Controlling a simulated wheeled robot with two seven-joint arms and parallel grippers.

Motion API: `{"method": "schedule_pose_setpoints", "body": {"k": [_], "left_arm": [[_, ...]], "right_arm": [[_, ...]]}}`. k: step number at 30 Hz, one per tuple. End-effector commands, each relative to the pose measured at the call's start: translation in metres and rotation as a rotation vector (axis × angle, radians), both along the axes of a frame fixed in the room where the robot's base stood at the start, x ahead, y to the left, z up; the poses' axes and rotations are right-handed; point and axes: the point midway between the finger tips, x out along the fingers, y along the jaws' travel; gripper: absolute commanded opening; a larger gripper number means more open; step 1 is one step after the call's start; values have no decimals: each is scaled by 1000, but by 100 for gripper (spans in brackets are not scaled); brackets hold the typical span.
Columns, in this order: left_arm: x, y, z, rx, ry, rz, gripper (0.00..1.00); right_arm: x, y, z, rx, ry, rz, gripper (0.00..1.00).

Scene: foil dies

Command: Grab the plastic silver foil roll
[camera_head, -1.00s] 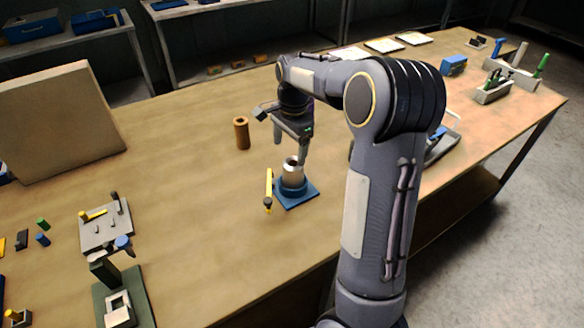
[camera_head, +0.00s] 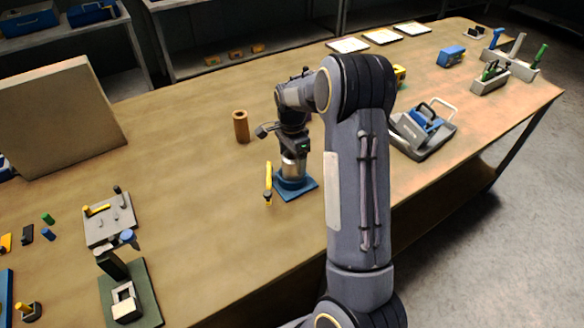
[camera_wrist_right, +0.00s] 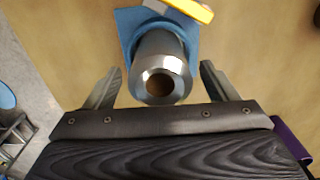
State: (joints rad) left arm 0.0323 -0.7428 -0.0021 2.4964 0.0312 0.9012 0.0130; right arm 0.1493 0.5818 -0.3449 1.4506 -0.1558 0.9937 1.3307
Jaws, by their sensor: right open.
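The silver foil roll (camera_head: 294,167) stands upright on a blue square base (camera_head: 310,186) on the wooden table. In the right wrist view the silver roll (camera_wrist_right: 163,62) shows its open top end, with the blue base (camera_wrist_right: 127,22) behind it. My right gripper (camera_head: 296,152) is directly over the roll. In the wrist view its two fingers (camera_wrist_right: 158,84) are spread, one on each side of the roll, with a gap to it on both sides. My left gripper is not in view.
A yellow-handled tool (camera_head: 268,180) lies just left of the blue base. A brown cylinder (camera_head: 241,126) stands behind and to the left. A grey tray with a blue item (camera_head: 424,128) is at the right.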

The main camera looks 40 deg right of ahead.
Motion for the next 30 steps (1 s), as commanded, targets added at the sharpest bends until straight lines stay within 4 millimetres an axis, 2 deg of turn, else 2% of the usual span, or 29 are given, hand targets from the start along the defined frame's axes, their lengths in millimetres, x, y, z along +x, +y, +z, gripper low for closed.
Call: {"method": "schedule_pose_setpoints", "body": {"k": [2, 12, 15, 23, 26, 30], "left_arm": [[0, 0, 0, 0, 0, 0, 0], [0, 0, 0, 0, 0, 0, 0], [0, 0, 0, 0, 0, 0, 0], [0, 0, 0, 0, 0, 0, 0], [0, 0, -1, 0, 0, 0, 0], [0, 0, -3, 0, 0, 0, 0]], "right_arm": [[0, 0, 0, 0, 0, 0, 79], [0, 0, 0, 0, 0, 0, 35], [0, 0, 1, 0, -1, 0, 25], [0, 0, 3, 0, -2, 0, 25], [1, 0, 8, 0, -2, 1, 25], [1, 0, 24, -1, -4, 0, 25]]}}
